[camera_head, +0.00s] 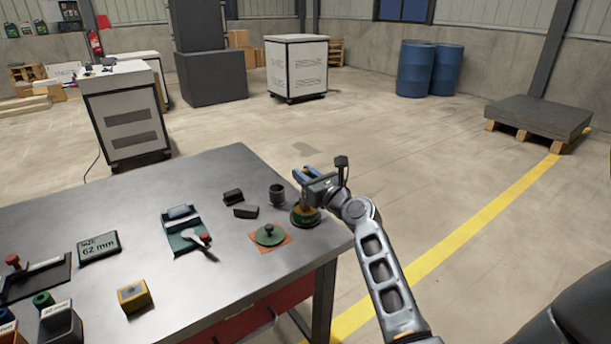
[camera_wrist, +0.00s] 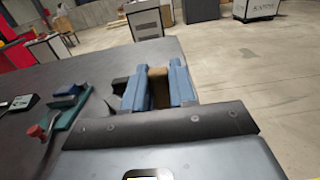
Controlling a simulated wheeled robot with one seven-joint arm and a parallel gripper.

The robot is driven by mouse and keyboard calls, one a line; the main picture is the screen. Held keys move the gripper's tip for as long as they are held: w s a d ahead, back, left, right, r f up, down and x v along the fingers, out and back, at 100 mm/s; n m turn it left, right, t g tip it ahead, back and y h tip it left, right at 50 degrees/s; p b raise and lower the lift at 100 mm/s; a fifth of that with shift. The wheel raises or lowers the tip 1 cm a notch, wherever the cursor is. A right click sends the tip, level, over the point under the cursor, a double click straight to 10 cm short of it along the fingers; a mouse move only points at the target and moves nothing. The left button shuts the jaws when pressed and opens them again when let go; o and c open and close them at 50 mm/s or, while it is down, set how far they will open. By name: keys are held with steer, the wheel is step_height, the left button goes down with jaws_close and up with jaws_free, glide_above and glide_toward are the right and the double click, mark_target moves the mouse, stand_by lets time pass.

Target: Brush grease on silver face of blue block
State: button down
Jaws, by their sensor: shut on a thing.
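The blue block (camera_head: 179,211) lies in a green fixture (camera_head: 184,236) with a red knob, left of the middle of the table. The block also shows at the left in the wrist view (camera_wrist: 68,91). My gripper (camera_head: 308,185) is over the table's right corner, directly above a round green tin (camera_head: 305,219). Its blue fingers (camera_wrist: 158,90) are shut on a brown piece (camera_wrist: 158,72), which looks like the brush handle. The lower part of the brush is at the tin's mouth; I cannot tell whether its bristles touch grease. The block's silver face cannot be made out.
A green knobbed lid (camera_head: 269,235) lies on an orange mat left of the tin. A dark cup (camera_head: 277,194) and black blocks (camera_head: 245,211) stand close by. A size display (camera_head: 98,247) and yellow box (camera_head: 134,296) are further left. The table's front middle is clear.

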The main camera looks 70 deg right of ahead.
steer(key=shift+f, duration=0.2)
step_height(320, 180, up, 6)
steer(key=p, duration=0.5)
steer(key=shift+f+p, duration=0.25)
steer(key=shift+p, duration=0.15)
steer(key=shift+r+p, duration=0.5)
steer(key=shift+r, duration=0.45)
